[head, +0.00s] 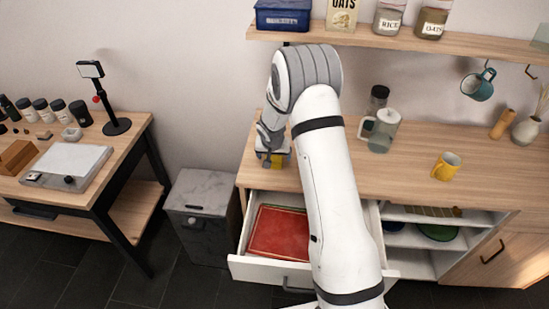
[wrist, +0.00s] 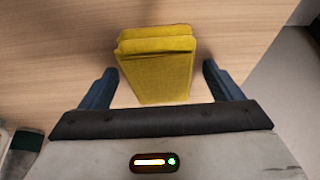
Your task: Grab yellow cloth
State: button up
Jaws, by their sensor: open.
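The yellow cloth (wrist: 155,70) is folded and lies on the wooden counter in the wrist view. My gripper (wrist: 154,85) is open, with one dark blue finger to the left of the cloth and the other to its right. The cloth sits between the fingers, with a visible gap on each side. In the head view only a small part of the cloth (head: 275,163) shows under my gripper (head: 270,150); my arm and gripper hide much of that spot.
An open drawer (head: 240,267) with a red item (head: 278,232) inside is below the counter (head: 420,145). A glass pitcher (head: 382,132) and yellow mug (head: 446,167) stand to the right. A shelf (head: 420,43) with jars hangs above.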

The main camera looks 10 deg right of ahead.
jog(key=shift+c, duration=0.5)
jog(key=c, duration=1)
jog(key=shift+o, duration=0.2)
jog(key=shift+r, duration=0.1)
